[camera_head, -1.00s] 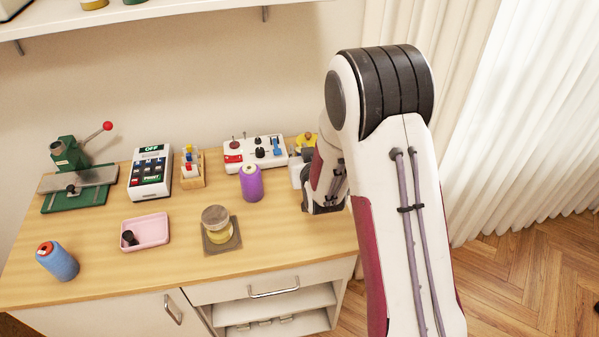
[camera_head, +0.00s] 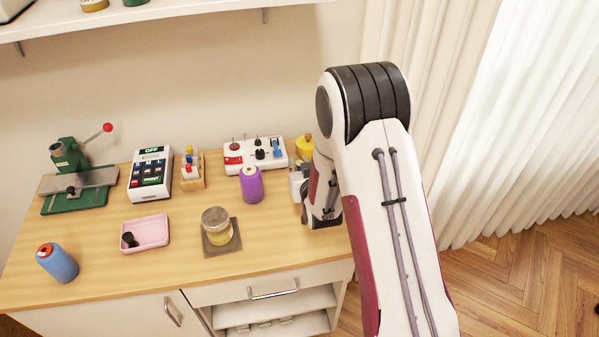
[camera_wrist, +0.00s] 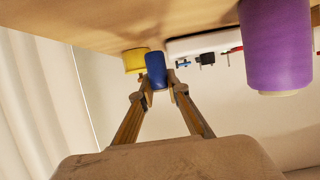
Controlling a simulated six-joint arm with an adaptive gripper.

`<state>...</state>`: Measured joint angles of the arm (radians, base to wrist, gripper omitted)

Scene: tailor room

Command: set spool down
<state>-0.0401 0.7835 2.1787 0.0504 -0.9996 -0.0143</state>
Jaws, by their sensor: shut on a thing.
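A small blue spool (camera_wrist: 156,70) sits between the fingertips of my gripper (camera_wrist: 157,84) in the wrist view, where the table appears at the top. My gripper is shut on it. In the head view my gripper (camera_head: 297,184) is at the right end of the table, mostly covered by my arm, and the held spool is hidden there. I cannot tell whether the spool touches the table. A yellow spool (camera_head: 305,150) stands just behind my gripper; it also shows beside the blue one in the wrist view (camera_wrist: 135,61). A large purple spool (camera_head: 251,185) stands upright to the left.
A white switch box (camera_head: 255,153) stands behind the purple spool. Bare tabletop (camera_head: 290,240) lies in front of my gripper.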

